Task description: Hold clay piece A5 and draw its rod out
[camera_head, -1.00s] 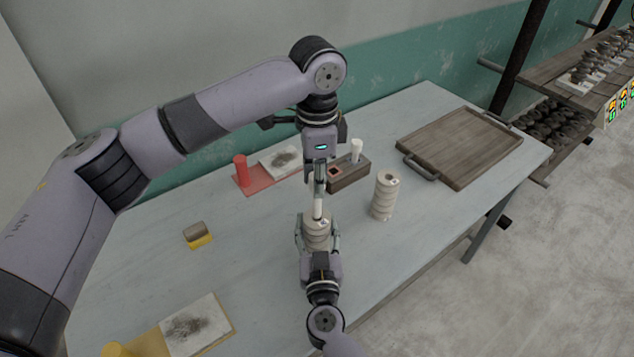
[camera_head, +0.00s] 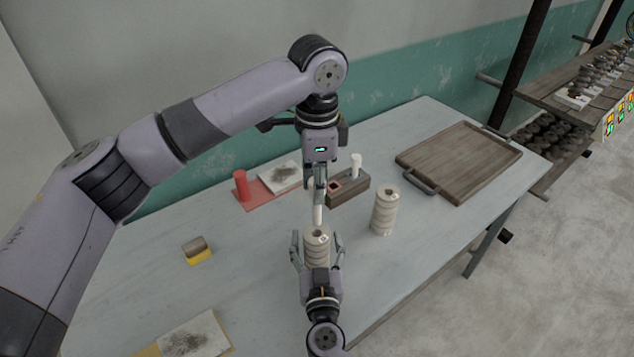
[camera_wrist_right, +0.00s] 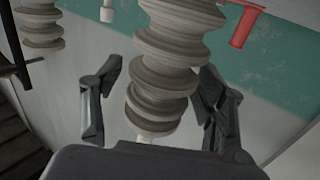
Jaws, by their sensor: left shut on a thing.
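A stacked, ribbed pale clay piece (camera_head: 316,256) stands upright on the table; its label is too small to read. My left gripper (camera_head: 318,192) points down above it, shut on a white rod (camera_head: 318,214). The rod's lower end is at the piece's top; I cannot tell whether any of it is still inside. My right gripper (camera_head: 318,256) is open, its fingers on either side of the piece. In the right wrist view, which is upside down, the right gripper's fingers (camera_wrist_right: 160,105) stand apart from the ribbed piece (camera_wrist_right: 165,75).
A second ribbed clay piece (camera_head: 384,212) stands to the right. Behind are a wooden block (camera_head: 350,190) with a white peg, a red mat (camera_head: 262,198) with a red cylinder, and a wooden tray (camera_head: 460,160). A small yellow-based block (camera_head: 197,250) lies left.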

